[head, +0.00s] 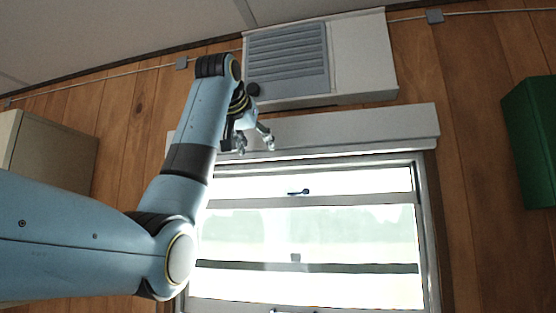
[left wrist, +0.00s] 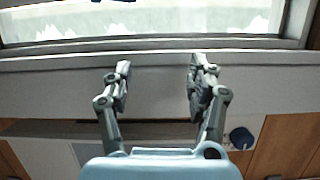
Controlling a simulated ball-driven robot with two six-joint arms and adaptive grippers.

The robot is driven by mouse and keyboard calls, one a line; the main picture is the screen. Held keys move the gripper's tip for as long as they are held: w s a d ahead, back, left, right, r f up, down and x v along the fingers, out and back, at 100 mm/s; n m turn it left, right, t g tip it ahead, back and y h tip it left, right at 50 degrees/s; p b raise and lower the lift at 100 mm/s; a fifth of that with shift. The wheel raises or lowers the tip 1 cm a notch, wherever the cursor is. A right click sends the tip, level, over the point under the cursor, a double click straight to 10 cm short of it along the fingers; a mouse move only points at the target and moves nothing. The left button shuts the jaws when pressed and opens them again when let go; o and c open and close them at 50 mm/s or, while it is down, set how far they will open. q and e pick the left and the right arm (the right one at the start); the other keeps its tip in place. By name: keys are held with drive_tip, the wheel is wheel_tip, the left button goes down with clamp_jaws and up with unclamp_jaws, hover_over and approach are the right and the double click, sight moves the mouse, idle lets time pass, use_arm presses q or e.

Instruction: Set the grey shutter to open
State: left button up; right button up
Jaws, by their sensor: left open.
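A grey slatted panel, which looks like the grey shutter (head: 290,60), is on the front of a white wall unit (head: 362,55) high on the wall. I cannot tell whether its slats are open or closed. A round dark knob (head: 252,89) is at the unit's lower left corner, beside my left wrist; in the left wrist view the knob (left wrist: 240,138) is right of the fingers. My left gripper (head: 256,142) is open and empty, in front of the long pale box below the unit. Its two fingers stand apart in the left wrist view (left wrist: 160,82). My right gripper is not seen.
The long pale box (head: 350,132) runs along the top of a bright window (head: 310,226). A green cabinet (head: 532,140) hangs at the right and a beige cabinet (head: 55,150) stands at the left.

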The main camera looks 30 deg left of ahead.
use_arm(q)
drive_tip(key=s+r+t, duration=0.2)
drive_tip(key=s+r, duration=0.1)
drive_tip(key=r, duration=0.4)
drive_tip(key=s+r+t, duration=0.1)
drive_tip(key=s+r, duration=0.2)
drive_tip(key=r, duration=0.3)
approach(252, 86)
drive_tip(key=shift+n+t+y, duration=0.4)
drive_tip(key=p+x, duration=0.1)
drive_tip(key=x, duration=0.1)
drive_tip(key=p+x, duration=0.2)
drive_tip(key=x, duration=0.1)
drive_tip(key=p+x, duration=0.1)
drive_tip(key=x, duration=0.1)
drive_tip(key=shift+w+f+p, duration=0.25)
drive_tip(key=shift+f+p, duration=0.05)
drive_tip(key=shift+p, duration=0.05)
drive_tip(key=shift+w+f, duration=0.2)
drive_tip(key=shift+w, duration=0.55)
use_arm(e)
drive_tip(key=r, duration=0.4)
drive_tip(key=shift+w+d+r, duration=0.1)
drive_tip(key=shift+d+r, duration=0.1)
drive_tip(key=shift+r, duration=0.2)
use_arm(q)
drive_tip(key=shift+s, duration=0.1)
